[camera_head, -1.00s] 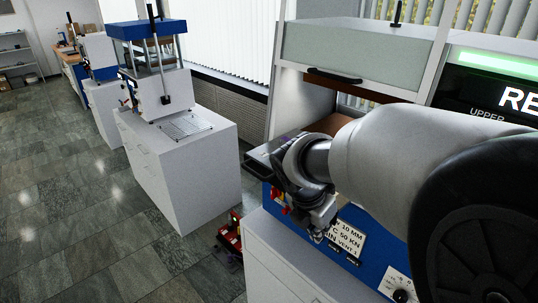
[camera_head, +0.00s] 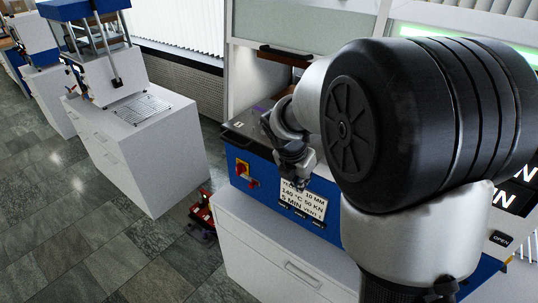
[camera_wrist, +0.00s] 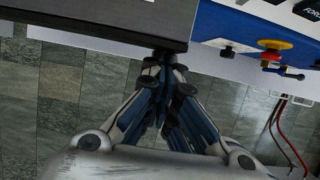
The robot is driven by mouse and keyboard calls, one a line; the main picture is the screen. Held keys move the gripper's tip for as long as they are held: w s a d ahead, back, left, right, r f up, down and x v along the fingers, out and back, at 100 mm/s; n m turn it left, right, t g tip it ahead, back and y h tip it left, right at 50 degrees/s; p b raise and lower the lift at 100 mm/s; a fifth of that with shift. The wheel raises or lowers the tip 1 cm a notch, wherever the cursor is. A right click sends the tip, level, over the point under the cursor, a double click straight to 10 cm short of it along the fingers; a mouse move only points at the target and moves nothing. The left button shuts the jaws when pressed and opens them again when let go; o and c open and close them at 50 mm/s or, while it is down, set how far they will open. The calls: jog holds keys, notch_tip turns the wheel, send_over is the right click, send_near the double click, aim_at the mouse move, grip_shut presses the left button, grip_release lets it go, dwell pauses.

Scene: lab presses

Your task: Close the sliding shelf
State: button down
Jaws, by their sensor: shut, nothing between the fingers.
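The sliding shelf is a dark grey slab on the blue-fronted press. In the head view its near-left part (camera_head: 240,134) shows left of my wrist, and my arm hides the rest. In the wrist view the shelf (camera_wrist: 95,22) crosses the upper left and juts out past the blue panel. My gripper (camera_wrist: 163,57) is shut and empty, its tips at the right end of the shelf's front edge. I cannot tell if they touch it. In the head view my gripper (camera_head: 299,181) hangs in front of the blue panel (camera_head: 265,172).
A red-and-yellow switch (camera_head: 243,171) sticks out of the panel; it also shows in the wrist view (camera_wrist: 273,50). White drawers (camera_head: 285,250) stand under the press. A red tool on the floor (camera_head: 203,215) lies beside them. Another press (camera_head: 108,75) stands left. Floor in front is free.

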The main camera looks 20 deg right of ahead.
jog(key=w+d+p, duration=0.6)
jog(key=d, duration=0.2)
jog(key=shift+d, duration=0.25)
jog(key=shift+w, duration=0.1)
